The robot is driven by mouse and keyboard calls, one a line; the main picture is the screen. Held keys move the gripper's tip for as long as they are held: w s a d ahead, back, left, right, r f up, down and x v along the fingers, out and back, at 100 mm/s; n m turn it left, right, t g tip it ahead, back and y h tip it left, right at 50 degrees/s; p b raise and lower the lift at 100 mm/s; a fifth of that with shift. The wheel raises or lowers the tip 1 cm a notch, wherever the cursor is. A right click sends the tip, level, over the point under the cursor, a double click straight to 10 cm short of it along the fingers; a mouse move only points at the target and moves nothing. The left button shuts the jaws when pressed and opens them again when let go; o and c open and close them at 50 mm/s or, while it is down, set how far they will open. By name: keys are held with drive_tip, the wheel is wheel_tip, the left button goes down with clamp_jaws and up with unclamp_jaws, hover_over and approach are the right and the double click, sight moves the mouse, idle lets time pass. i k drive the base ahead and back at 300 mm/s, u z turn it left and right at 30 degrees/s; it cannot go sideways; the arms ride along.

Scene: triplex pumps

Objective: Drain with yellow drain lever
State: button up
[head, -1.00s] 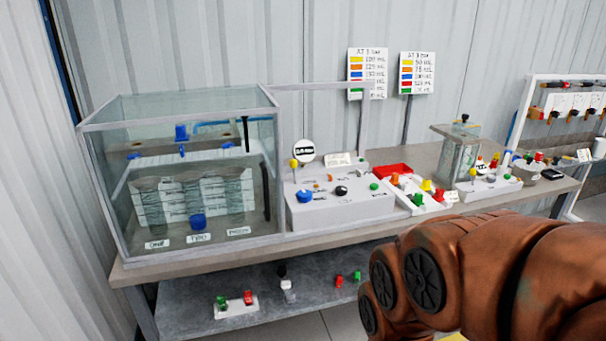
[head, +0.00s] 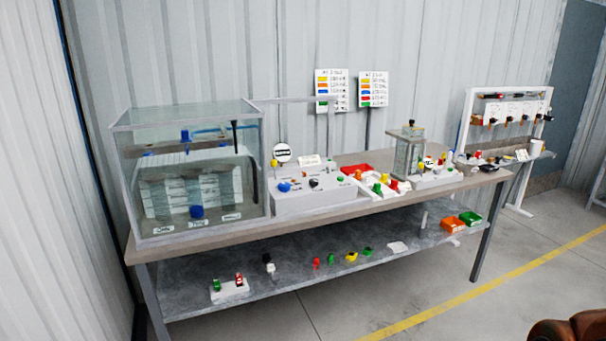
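A yellow knob on a short stem (head: 275,164) stands at the back left of the grey control box (head: 318,203), next to the large glass tank. I cannot tell whether it is the drain lever. The box also carries a blue knob (head: 284,187), a black knob (head: 314,183) and a green button (head: 340,178). The glass tank (head: 190,222) stands on the left end of the bench and holds stacked pale blocks. My gripper is outside the view.
The bench (head: 160,244) has a lower shelf (head: 330,268) with several small coloured knobs and orange and green bins (head: 469,217). A white rack (head: 508,118) stands beyond the bench's right end. The floor in front (head: 400,290) is clear, with a yellow line.

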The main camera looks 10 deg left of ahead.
sight(274, 162)
drive_tip(key=u, duration=0.6)
drive_tip(key=i, duration=0.7)
drive_tip(key=u, duration=1)
drive_tip(key=i, duration=0.25)
drive_tip(key=u, duration=0.15)
